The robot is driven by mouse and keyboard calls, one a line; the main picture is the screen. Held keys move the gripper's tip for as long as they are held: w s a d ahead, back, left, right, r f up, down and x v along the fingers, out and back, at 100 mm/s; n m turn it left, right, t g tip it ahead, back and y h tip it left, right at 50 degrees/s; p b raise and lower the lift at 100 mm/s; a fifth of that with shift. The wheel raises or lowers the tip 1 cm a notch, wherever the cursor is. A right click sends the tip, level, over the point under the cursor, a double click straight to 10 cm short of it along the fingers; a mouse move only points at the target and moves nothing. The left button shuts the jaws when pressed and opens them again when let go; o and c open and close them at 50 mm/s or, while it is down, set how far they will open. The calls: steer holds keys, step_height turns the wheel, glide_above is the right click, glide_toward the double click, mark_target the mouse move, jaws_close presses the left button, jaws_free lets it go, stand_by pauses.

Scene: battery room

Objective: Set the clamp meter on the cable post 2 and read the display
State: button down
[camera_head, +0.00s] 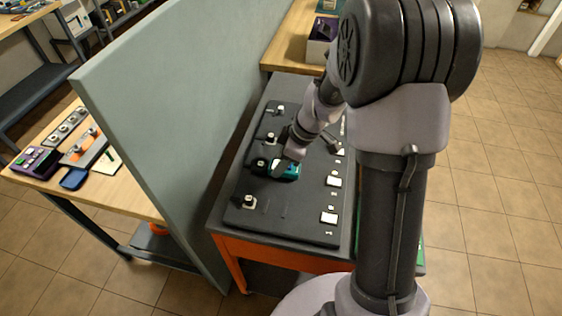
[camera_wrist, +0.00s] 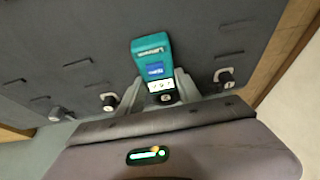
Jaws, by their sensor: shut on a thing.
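The teal clamp meter (camera_head: 290,172) is low over the dark board, its black jaw end toward the row of posts. In the wrist view the meter (camera_wrist: 151,50) shows a blue patch and a small white display whose marks are too small to read. My gripper (camera_head: 284,167) is shut on the meter; its grey fingers (camera_wrist: 161,88) flank the display end. The jaw end is at the second post from the near end; whether it encloses that post I cannot tell. Other cable posts show nearby, including the nearest one (camera_head: 249,202). Post numbers are not legible.
The dark board (camera_head: 285,228) lies on an orange-framed cart (camera_head: 270,252), with white cards (camera_head: 329,217) along its right side. A grey-green partition (camera_head: 160,100) stands close on the left. Beyond it is a wooden bench (camera_head: 125,190) with devices. Tiled floor is open at right.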

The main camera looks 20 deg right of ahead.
steer(key=c, duration=1.1)
jaws_free()
steer(key=p+v, duration=0.5)
steer(key=v, duration=0.6)
steer(key=shift+p, duration=0.35)
steer(key=shift+s, duration=0.1)
